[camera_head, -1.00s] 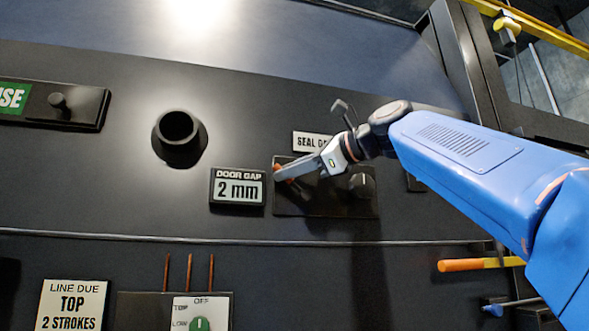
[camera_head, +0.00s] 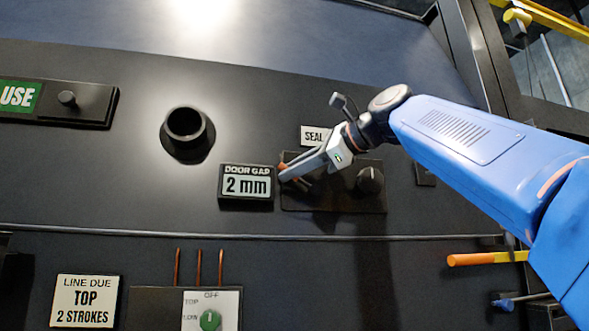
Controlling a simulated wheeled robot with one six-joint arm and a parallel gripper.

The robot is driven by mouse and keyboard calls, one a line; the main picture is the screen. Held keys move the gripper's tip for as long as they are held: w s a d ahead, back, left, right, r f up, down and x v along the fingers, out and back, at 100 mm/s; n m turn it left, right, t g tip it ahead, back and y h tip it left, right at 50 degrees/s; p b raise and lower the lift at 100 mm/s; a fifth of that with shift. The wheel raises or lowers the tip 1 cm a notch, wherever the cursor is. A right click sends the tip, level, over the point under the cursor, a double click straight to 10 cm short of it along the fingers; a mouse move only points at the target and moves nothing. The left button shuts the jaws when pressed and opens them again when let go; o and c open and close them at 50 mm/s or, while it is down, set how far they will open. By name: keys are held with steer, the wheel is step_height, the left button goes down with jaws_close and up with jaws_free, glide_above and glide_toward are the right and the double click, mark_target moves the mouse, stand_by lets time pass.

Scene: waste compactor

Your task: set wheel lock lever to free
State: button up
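No lever in view carries a readable wheel lock label, so I cannot tell which part is the wheel lock lever. My gripper (camera_head: 285,176) is at the left end of a dark panel (camera_head: 330,200) below a partly hidden "SEAL" label (camera_head: 313,135). A small orange-brown part (camera_head: 287,160) shows beside its fingers. The fingers overlap in this view, so I cannot tell whether they are open, shut or gripping that part. An orange-handled bar (camera_head: 487,259) and a blue-tipped lever (camera_head: 506,302) show at lower right, partly hidden by my blue arm.
A "DOOR GAP 2 mm" display (camera_head: 246,186) is just left of my gripper. A black knob (camera_head: 370,180) is on the same panel. A round black socket (camera_head: 185,130) protrudes farther left. A green dial (camera_head: 210,320) and thin copper-coloured rods (camera_head: 199,267) are below.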

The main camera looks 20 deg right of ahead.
steer(key=shift+s, duration=0.1)
steer(key=v, duration=1.7)
stand_by(0.8)
steer(key=shift+s+d, duration=0.1)
stand_by(0.5)
